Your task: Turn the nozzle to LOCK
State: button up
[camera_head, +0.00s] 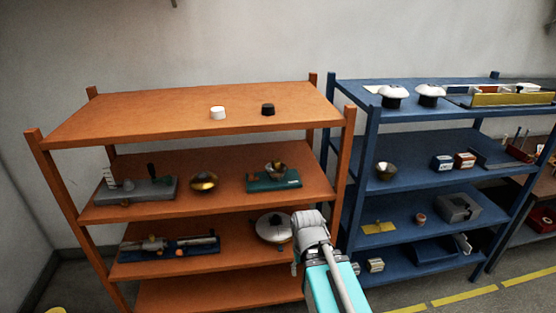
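No lettering reading LOCK is legible, and I cannot tell for certain which part is the nozzle. A blue-based device (180,251) with a grey horizontal barrel and a small orange part lies on the third level of the orange shelf. A grey block (136,192) with a dark green handle and a white upright piece stands on the level above, at the left. A teal-based device (274,182) with a small bowl is at that level's right. My arm rises from the bottom, in front of the orange shelf's right side. My gripper's fingers do not show.
A gold bowl (204,181) sits between the two second-level devices. A white-lidded pot (273,227) is beside my arm. White (218,112) and black (268,109) knobs stand on the orange top. The blue shelf (420,167) at right holds several items. Floor shows at lower right.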

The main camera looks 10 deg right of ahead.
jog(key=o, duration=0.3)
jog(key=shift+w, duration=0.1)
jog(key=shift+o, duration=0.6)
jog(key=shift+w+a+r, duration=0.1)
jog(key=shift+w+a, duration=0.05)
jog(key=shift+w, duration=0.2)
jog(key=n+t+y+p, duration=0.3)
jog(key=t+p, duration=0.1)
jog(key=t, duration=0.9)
send_near(276, 161)
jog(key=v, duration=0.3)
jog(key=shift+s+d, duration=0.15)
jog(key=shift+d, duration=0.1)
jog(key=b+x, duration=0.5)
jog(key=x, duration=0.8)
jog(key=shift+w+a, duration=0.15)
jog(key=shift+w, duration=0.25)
